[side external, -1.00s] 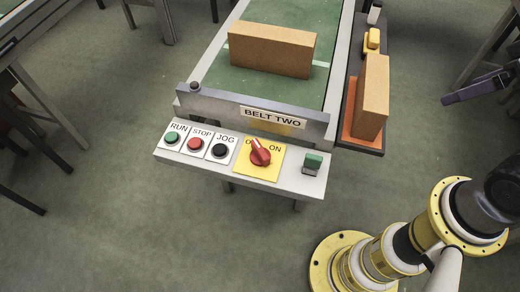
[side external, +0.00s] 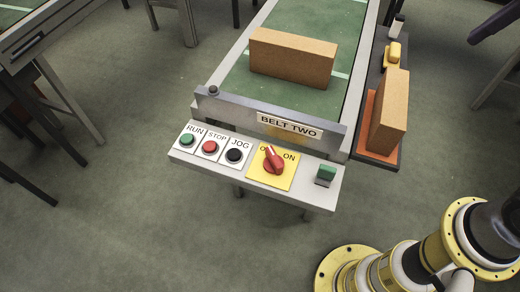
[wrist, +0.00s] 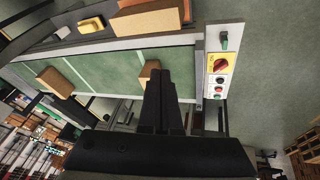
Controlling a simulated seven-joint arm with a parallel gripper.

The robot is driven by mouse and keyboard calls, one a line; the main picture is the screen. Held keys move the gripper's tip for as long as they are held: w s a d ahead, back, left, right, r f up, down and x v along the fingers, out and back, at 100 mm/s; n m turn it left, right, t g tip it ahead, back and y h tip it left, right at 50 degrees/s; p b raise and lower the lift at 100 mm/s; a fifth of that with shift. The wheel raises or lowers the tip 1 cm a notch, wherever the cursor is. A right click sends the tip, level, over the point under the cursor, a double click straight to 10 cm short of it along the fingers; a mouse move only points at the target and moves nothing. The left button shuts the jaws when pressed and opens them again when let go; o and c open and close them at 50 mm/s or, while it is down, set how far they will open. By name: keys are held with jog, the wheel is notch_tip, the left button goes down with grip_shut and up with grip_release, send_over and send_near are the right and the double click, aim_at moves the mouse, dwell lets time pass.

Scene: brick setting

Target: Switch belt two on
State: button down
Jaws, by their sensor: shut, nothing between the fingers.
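The control panel of belt two (side external: 225,178) carries a red rotary switch (side external: 273,160) on a yellow plate marked ON at its right; the other label is partly covered by the knob. Its white-lined pointer tilts up and left, away from ON. The switch also shows in the wrist view (wrist: 221,65), right of the fingers. My gripper (wrist: 160,75) is shut and empty, above the belt side of the panel and apart from the switch. In the side view only a dark part of it shows at the top right edge.
Green RUN (side external: 187,139), red STOP (side external: 210,147) and black JOG (side external: 234,155) buttons sit left of the switch.

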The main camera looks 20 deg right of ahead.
jog(key=w+a+f+n+g, duration=0.35)
jog(key=w+a+n, duration=0.35)
jog(key=w+a, duration=1.05)
jog(key=n+h, duration=0.1)
jog(key=n, duration=0.2)
send_over(264, 161)
jog(key=w, duration=0.5)
notch_tip(264, 161, down, 9)
jog(key=s+a+f+n, duration=0.1)
jog(key=s+a+f, duration=0.1)
jog(key=f, duration=0.3)
jog(key=s+a+f+n+g+h, duration=0.1)
jog(key=s+a+f, duration=0.1)
jog(key=a+f, duration=0.3)
jog(key=shift+s+a+f+h, duration=0.3)
jog(key=shift+s+f, duration=0.1)
jog(key=shift+f, duration=0.15)
jog(key=x, duration=1)
jog(key=shift+s+d+f, duration=0.15)
jog(key=shift+d, duration=1.9)
